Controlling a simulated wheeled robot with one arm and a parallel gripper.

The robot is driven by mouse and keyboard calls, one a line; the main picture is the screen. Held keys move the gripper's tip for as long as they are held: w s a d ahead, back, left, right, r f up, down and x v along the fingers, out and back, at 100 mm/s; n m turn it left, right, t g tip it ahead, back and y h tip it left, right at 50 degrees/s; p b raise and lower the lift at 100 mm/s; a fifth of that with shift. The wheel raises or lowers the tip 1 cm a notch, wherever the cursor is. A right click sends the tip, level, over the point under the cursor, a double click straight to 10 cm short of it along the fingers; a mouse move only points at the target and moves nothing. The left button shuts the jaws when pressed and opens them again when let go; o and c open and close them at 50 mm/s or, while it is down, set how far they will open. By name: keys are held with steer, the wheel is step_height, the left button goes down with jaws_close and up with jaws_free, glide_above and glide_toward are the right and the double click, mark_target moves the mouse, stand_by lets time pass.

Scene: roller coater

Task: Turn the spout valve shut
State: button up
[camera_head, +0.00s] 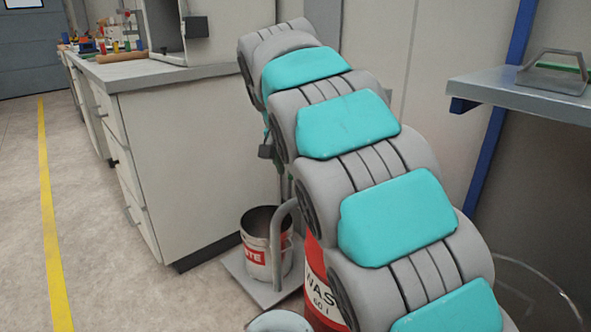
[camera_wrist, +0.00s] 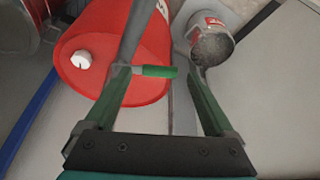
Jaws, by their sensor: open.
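The spout valve's lever appears as a short green handle (camera_wrist: 159,71) in the wrist view. It lies crosswise between the fingertips of my gripper (camera_wrist: 160,76). The handle's left end is close to the left fingertip; I cannot tell whether they touch. A gap shows between its right end and the right finger. My gripper is open, with its two green fingers apart. A grey pipe (camera_wrist: 136,30) runs down beside the handle, in front of the red drum. The head view shows a curved grey spout pipe (camera_head: 277,235) over the waste bucket; my arm hides most of the valve area.
The red drum (camera_head: 318,290) with a white cap (camera_wrist: 81,59) is close to my arm. A grey shelf (camera_head: 500,90) is at right.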

steer(key=s+a+r, duration=0.1)
steer(key=s+a, duration=0.1)
steer(key=s, duration=0.4)
steer(key=s+a+r, duration=0.1)
steer(key=s+a, duration=0.2)
steer(key=s, duration=0.3)
steer(key=shift+r+b, duration=0.25)
steer(key=shift+b, duration=0.15)
